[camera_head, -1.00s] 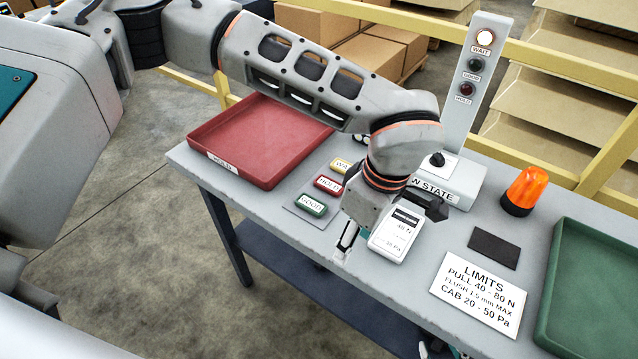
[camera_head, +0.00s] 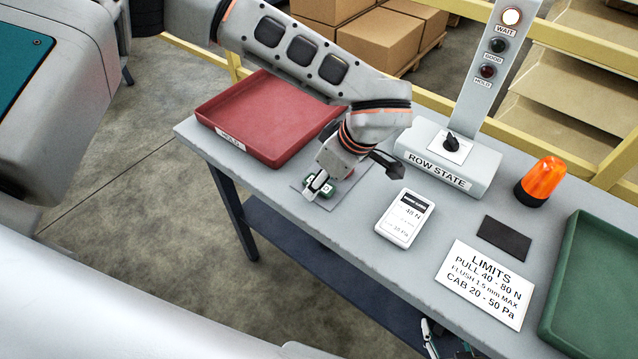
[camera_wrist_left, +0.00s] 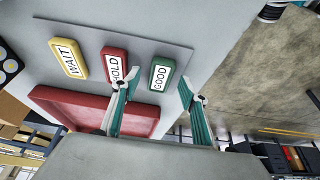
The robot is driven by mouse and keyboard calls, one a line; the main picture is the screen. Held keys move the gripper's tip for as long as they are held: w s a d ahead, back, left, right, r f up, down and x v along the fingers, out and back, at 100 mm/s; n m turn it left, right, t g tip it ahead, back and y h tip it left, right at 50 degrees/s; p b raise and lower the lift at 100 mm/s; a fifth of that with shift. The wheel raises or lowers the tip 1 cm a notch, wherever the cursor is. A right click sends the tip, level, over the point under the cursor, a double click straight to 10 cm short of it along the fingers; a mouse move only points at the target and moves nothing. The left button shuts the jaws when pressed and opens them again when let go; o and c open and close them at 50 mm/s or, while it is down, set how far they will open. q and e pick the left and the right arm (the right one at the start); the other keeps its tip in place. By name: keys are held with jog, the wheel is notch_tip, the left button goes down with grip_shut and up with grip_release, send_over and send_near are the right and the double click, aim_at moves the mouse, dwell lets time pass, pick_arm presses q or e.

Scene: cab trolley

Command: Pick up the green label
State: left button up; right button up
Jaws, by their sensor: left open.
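The green label (camera_wrist_left: 161,75), marked GOOD, lies on a grey pad at the end of a row with the red HOLD label (camera_wrist_left: 116,66) and the yellow WAIT label (camera_wrist_left: 68,59). My left gripper (camera_wrist_left: 160,86) is open, with one fingertip on each side of the green label in the wrist view; contact cannot be told. In the head view, my left gripper (camera_head: 318,187) is down over the pad, and the green label (camera_head: 328,191) is partly hidden by its fingers. Fingers of my right gripper (camera_head: 445,341) show at the bottom edge, below the table front.
A red tray (camera_head: 270,148) stands behind the pad. A white handheld meter (camera_head: 405,218), the row state box (camera_head: 448,160), an orange beacon (camera_head: 540,182), a dark pad (camera_head: 504,238), a limits card (camera_head: 485,284) and a green tray (camera_head: 575,250) lie to the right.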

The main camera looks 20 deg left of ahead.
pick_arm(q)
jog(key=c, duration=0.9)
jog(key=shift+c, duration=0.2)
